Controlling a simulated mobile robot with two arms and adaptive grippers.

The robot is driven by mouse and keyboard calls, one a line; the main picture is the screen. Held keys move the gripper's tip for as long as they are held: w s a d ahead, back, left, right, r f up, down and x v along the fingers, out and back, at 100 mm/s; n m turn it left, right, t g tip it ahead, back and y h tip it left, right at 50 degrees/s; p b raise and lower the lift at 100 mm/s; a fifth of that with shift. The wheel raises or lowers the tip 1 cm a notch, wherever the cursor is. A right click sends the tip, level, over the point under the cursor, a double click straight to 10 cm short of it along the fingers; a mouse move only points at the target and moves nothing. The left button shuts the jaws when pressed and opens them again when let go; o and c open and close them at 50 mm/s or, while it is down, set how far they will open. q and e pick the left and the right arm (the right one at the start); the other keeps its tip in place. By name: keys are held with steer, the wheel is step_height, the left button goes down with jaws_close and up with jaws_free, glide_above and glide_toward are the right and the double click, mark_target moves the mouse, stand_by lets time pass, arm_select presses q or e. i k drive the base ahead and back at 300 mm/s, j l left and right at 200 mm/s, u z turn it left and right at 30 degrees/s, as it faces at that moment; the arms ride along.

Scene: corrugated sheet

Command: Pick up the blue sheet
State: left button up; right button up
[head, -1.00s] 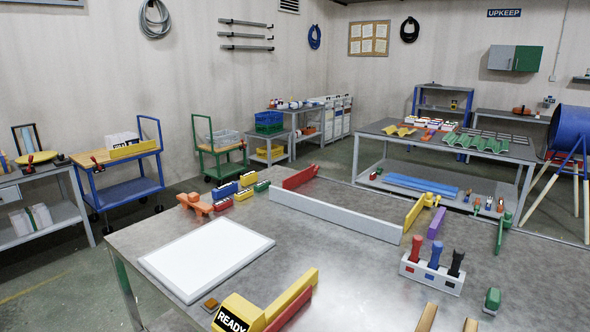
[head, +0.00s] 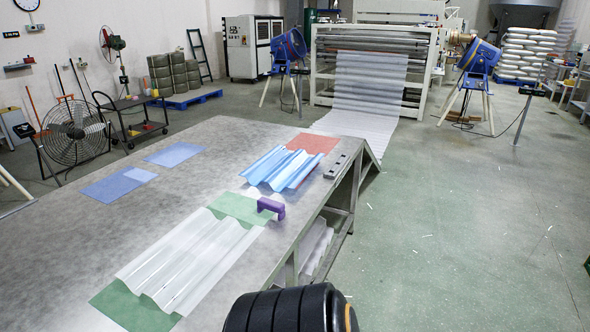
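The blue sheet (head: 280,169) is corrugated and glossy. In the head view it lies on the metal table, near the table's right edge, partly over a flat red mat (head: 313,143). A clear corrugated sheet (head: 190,262) lies nearer, over a green mat (head: 238,206). A purple block with a handle shape (head: 271,208) stands between the two sheets at the table edge. Neither of my grippers shows in this view, so I cannot see what they hold.
The grey metal table (head: 60,250) has flat blue squares (head: 118,185) at its left and a dark slotted bar (head: 341,165) by its right edge. A roller machine (head: 372,75) stands behind. Green floor (head: 450,230) to the right is mostly open. A fan (head: 75,130) stands left.

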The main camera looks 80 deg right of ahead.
mark_target(281, 168)
steer(key=z, duration=2.7)
